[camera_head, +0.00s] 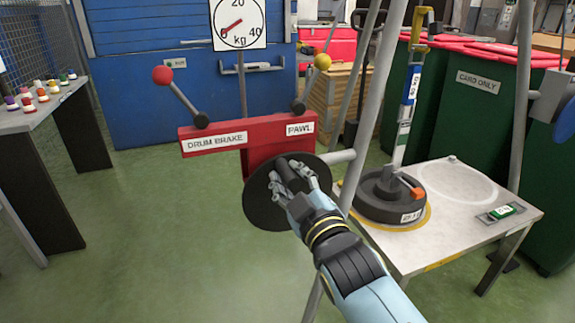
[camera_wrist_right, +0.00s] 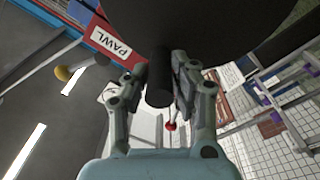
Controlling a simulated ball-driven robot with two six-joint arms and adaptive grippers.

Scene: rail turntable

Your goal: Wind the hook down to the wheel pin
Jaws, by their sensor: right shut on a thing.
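My right gripper (camera_head: 292,180) is on the black handle of a dark round crank disc (camera_head: 262,205), under the red winch frame. In the right wrist view, my right gripper (camera_wrist_right: 160,88) has its fingers on both sides of the black handle (camera_wrist_right: 159,75), shut on it. A yellow hook-like piece (camera_head: 418,20) shows at the top, above a blue and white upright (camera_head: 408,100). My left gripper is not in view.
The red frame (camera_head: 222,134) bears the DRUM BRAKE lever with a red ball (camera_head: 162,75) and the PAWL lever with a yellow ball (camera_head: 322,61). A dial (camera_head: 238,22) reads in kg. Grey legs (camera_head: 372,95) stand close to my right arm. Green bins (camera_head: 470,110) stand behind.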

